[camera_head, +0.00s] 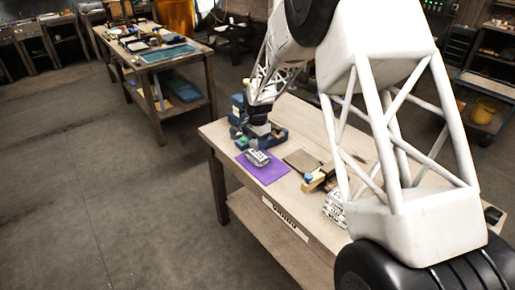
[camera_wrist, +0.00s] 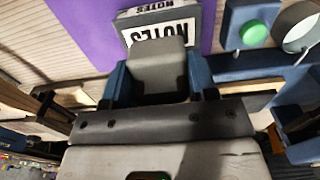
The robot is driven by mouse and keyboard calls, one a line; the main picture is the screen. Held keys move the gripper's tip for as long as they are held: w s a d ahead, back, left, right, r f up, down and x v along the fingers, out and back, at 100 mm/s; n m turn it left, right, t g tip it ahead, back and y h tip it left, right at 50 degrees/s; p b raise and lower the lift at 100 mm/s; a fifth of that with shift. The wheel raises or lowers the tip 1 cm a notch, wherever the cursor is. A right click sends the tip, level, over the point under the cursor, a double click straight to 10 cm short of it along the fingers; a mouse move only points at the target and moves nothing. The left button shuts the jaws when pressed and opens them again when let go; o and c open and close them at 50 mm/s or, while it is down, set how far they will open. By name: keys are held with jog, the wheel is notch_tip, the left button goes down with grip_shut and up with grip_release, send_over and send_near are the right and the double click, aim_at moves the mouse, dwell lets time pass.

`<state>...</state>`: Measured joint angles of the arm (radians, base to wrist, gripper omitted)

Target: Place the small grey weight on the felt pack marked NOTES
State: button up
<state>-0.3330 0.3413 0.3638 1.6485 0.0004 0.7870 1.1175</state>
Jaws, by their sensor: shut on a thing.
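My gripper (camera_wrist: 157,88) is shut on the small grey weight (camera_wrist: 158,62), which sits between its two blue fingers in the wrist view. Whether the weight touches the pack I cannot tell. In the head view the pack (camera_head: 258,157) lies on a purple mat (camera_head: 270,174). My arm reaches down behind the mat there, and the weight cannot be made out.
A blue fixture (camera_wrist: 240,70) with a green button (camera_wrist: 253,33) and a round metal ring stands close at the right. On the workbench (camera_head: 228,170), a brown flat piece (camera_head: 301,160), a blue-knobbed wooden block (camera_head: 318,180) and a printed pack (camera_head: 334,207) lie right of the mat.

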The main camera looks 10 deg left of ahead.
jog(key=shift+f, duration=1.7)
jog(key=shift+f, duration=0.1)
jog(key=o, duration=1)
jog(key=shift+r, duration=6.1)
jog(key=shift+d+r, duration=0.1)
